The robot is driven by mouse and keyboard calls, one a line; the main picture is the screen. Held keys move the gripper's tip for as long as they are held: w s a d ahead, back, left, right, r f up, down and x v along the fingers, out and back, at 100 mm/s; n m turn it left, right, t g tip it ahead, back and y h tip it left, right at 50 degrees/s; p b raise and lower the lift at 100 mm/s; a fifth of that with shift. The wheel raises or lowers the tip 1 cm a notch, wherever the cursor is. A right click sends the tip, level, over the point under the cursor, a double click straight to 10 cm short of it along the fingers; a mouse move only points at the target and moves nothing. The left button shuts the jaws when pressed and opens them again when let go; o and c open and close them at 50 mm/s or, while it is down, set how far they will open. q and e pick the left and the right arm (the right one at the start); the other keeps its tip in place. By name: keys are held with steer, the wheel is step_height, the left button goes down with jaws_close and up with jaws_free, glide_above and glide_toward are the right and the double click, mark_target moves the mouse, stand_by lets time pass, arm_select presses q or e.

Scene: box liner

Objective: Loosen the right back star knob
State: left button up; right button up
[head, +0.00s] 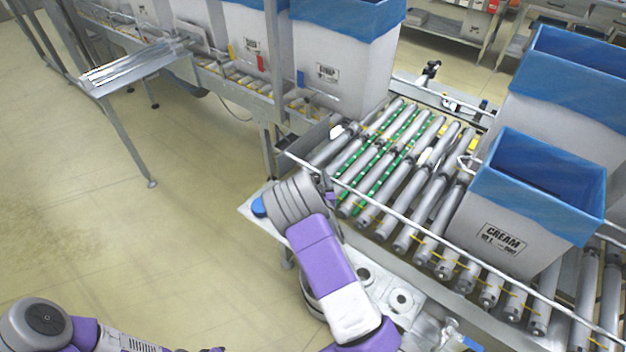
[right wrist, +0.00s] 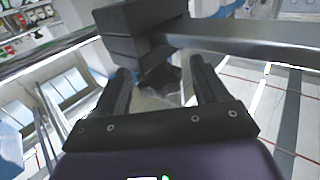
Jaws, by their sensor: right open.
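A dark star knob (right wrist: 163,82) shows in the right wrist view, below a black clamp block (right wrist: 140,22) on a grey rail (right wrist: 250,42). My right gripper (right wrist: 159,72) is open, with one finger on each side of the knob. Its fingers look apart from the knob, but contact is hard to tell. In the head view, my right wrist is at the guide rail (head: 410,222) along the near side of the roller conveyor. There the knob and fingertips are hidden behind my wrist. My left gripper is out of view; only part of my left arm shows at lower left.
A white box with a blue liner, marked CREAM (head: 505,245), stands on the rollers (head: 405,165) at the right. Another lined box (head: 345,75) stands at the back. A metal side table (head: 140,65) is at upper left. The floor at left is clear.

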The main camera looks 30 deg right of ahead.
steer(key=shift+w+d, duration=0.1)
steer(key=shift+w, duration=0.15)
steer(key=shift+c, duration=0.3)
steer(key=c, duration=0.9)
steer(key=shift+y, duration=0.3)
steer(key=n+t+y+b, duration=0.1)
steer(key=n+y, duration=0.2)
steer(key=y, duration=0.1)
steer(key=shift+d+y, duration=0.15)
steer(key=shift+y, duration=0.15)
steer(key=shift+n+g+y+b, duration=0.25)
steer(key=shift+n+y+b, duration=0.2)
steer(key=shift+n+y, duration=0.95)
steer(key=shift+n+g+y+b, duration=0.35)
steer(key=shift+n+y, duration=0.55)
steer(key=shift+y, duration=0.9)
